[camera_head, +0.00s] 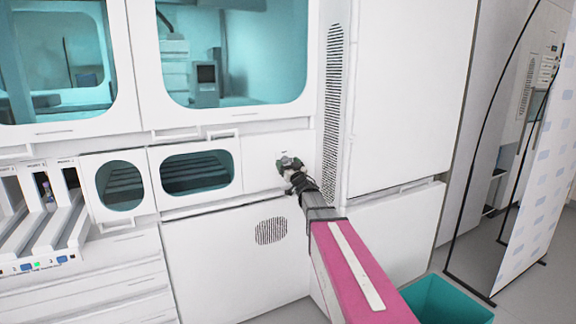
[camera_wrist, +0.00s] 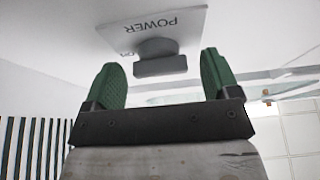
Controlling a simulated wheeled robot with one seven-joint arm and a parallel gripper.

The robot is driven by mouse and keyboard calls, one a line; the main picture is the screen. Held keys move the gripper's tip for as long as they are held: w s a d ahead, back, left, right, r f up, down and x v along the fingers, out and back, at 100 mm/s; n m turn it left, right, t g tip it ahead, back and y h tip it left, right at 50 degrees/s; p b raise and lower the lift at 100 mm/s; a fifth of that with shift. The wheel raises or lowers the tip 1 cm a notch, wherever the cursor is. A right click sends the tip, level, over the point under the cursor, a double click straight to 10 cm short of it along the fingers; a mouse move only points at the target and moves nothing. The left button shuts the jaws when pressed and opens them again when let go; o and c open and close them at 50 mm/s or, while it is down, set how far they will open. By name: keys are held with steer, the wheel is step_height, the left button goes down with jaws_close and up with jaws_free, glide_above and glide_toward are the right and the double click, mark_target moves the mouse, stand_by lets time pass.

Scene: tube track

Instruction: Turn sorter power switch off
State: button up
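The sorter power switch (camera_wrist: 158,57) is a dark grey rotary knob on a light plate (camera_wrist: 185,22) lettered "POWER", which appears upside down in the wrist view. Small lettering beside the knob is partly covered. My gripper (camera_wrist: 160,75) has two green fingers, spread apart, one on each side of the knob with a gap to it; nothing is held. In the head view my gripper (camera_head: 288,163) is at the white panel right of the oval windows, and it hides the switch there.
The white sorter cabinet (camera_head: 215,265) has teal windows (camera_head: 235,50) above and a vent grille (camera_head: 332,110) to the right of my gripper. A tube rack (camera_head: 45,225) stands at the left. A teal bin (camera_head: 440,300) is on the floor at lower right.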

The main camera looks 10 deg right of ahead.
steer(key=c, duration=0.9)
steer(key=shift+o, duration=0.2)
steer(key=shift+n, duration=0.5)
steer(key=n+y, duration=0.1)
steer(key=n, duration=0.1)
steer(key=n+g+y, duration=0.1)
steer(key=n+y, duration=0.1)
steer(key=n, duration=0.1)
steer(key=shift+d+n+g, duration=0.2)
steer(key=shift+n+g, duration=0.1)
steer(key=n+g+y, duration=0.1)
steer(key=n, duration=0.2)
steer(key=n+g, duration=0.1)
steer(key=n, duration=0.2)
steer(key=shift+d+y, duration=0.1)
steer(key=shift+y, duration=0.3)
steer(key=n+g, duration=0.1)
steer(key=n, duration=0.1)
steer(key=n+g, duration=0.1)
steer(key=n, duration=0.2)
steer(key=shift+r+g+y, duration=0.2)
steer(key=shift+g+y, duration=0.1)
steer(key=n+g, duration=0.1)
steer(key=n, duration=0.3)
steer(key=shift+n, duration=0.3)
steer(key=shift+n+g, duration=0.3)
